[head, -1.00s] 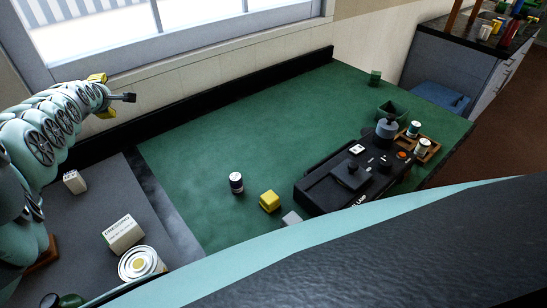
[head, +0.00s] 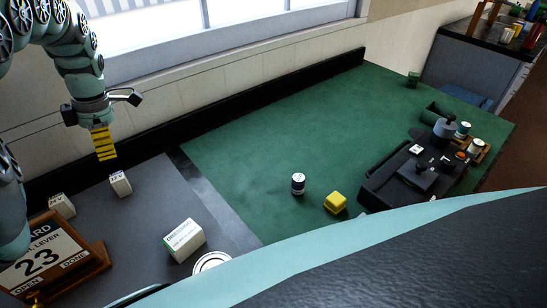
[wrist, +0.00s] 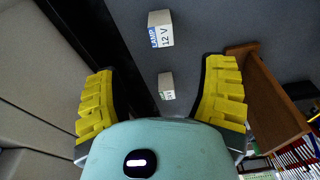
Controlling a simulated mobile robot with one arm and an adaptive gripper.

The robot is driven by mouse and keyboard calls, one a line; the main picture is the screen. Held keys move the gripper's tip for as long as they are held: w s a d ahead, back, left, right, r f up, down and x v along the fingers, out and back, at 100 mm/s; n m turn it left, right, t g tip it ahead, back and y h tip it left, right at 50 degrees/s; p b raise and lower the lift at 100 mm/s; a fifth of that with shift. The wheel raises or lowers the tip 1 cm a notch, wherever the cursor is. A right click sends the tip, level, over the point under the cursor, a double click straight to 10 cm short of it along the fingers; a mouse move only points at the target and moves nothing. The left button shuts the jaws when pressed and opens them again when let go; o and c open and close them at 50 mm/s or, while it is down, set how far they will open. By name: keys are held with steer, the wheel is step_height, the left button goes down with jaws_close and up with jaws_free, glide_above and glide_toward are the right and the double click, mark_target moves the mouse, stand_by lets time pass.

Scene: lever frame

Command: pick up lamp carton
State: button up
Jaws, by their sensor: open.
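The lamp carton, a small white box with a blue label band and "LAMP 12 V" print, stands on the grey surface in the wrist view (wrist: 161,30). It appears to be the small carton (head: 120,184) near the back wall in the head view. My gripper (head: 103,158) hangs above the grey surface near that carton, clear of it. In the wrist view its yellow fingers (wrist: 161,98) are spread wide with nothing between them.
A larger white and green carton (head: 184,240) and a round tin (head: 212,262) are at the front. A dark can (head: 298,184) and yellow block (head: 335,202) sit on the green mat (head: 260,150).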

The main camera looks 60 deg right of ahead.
mark_target(120, 185)
steer(key=f+b, duration=0.1)
steer(key=f, duration=0.2)
steer(key=shift+s, duration=0.2)
steer(key=shift+a+f+p, duration=0.15)
steer(key=shift+p, duration=0.15)
steer(key=shift+w+a+f+p, duration=0.1)
steer(key=shift+f+p, duration=0.05)
steer(key=shift+f, duration=0.6)
steer(key=shift+w+a+f+p, duration=0.1)
steer(key=shift+a+f+p, duration=0.05)
steer(key=shift+f, duration=0.6)
steer(key=shift+w+a+f+p, duration=0.1)
steer(key=shift+f+p, duration=0.05)
steer(key=shift+f, duration=0.6)
steer(key=shift+s+a+f+p, duration=0.1)
steer(key=shift+f+p, duration=0.35)
steer(key=shift+f, duration=0.95)
steer(key=shift+a+f, duration=0.1)
steer(key=shift+f, duration=1.05)
steer(key=c, duration=0.9)
